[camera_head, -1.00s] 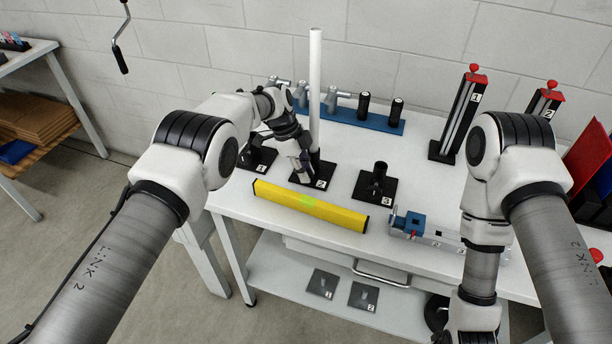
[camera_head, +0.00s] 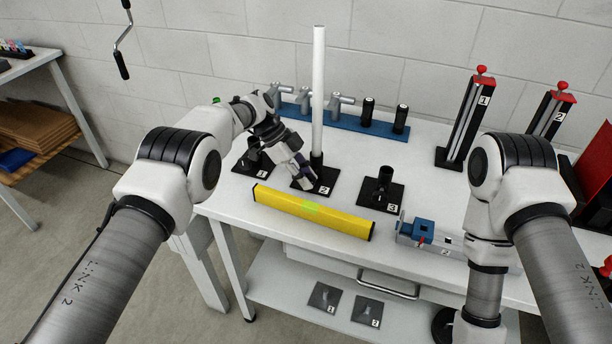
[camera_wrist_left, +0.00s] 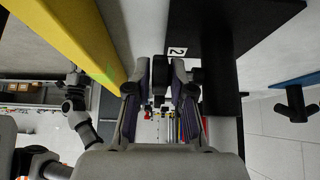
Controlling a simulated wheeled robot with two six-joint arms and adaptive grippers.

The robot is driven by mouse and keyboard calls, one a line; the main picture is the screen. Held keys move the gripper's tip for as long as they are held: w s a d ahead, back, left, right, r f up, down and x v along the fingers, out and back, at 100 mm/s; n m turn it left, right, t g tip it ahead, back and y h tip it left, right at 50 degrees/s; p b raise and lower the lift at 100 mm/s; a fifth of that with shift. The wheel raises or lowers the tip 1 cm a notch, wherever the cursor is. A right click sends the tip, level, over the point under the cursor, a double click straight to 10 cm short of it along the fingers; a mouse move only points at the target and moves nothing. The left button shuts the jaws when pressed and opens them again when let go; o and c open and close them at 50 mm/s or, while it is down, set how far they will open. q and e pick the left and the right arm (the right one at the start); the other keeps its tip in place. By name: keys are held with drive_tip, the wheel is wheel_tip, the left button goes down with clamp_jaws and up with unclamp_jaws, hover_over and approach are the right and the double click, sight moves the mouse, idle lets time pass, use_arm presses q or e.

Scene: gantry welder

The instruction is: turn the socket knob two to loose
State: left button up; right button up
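Socket two (camera_head: 328,190) is a black square base labelled 2 with a short black tube. A tall white pole (camera_head: 318,90) stands upright in the tube. My left gripper (camera_head: 304,180) reaches in from the left, low over the base and close beside the tube on its front left. In the left wrist view my fingers (camera_wrist_left: 160,84) are apart, with a small dark part, apparently the knob (camera_wrist_left: 158,76), between their tips. I cannot tell whether they press on it. The head view hides the knob behind the gripper. My right gripper is out of view.
Socket one (camera_head: 254,160) stands left and socket three (camera_head: 381,192) right, both without poles. A yellow bar (camera_head: 312,212) lies in front of them. A blue rack (camera_head: 350,122) is behind. A blue-grey fixture (camera_head: 425,235) sits at the front right.

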use_arm(q)
drive_tip(key=shift+f, duration=0.1)
drive_tip(key=v, duration=1.2)
drive_tip(key=shift+f, duration=0.15)
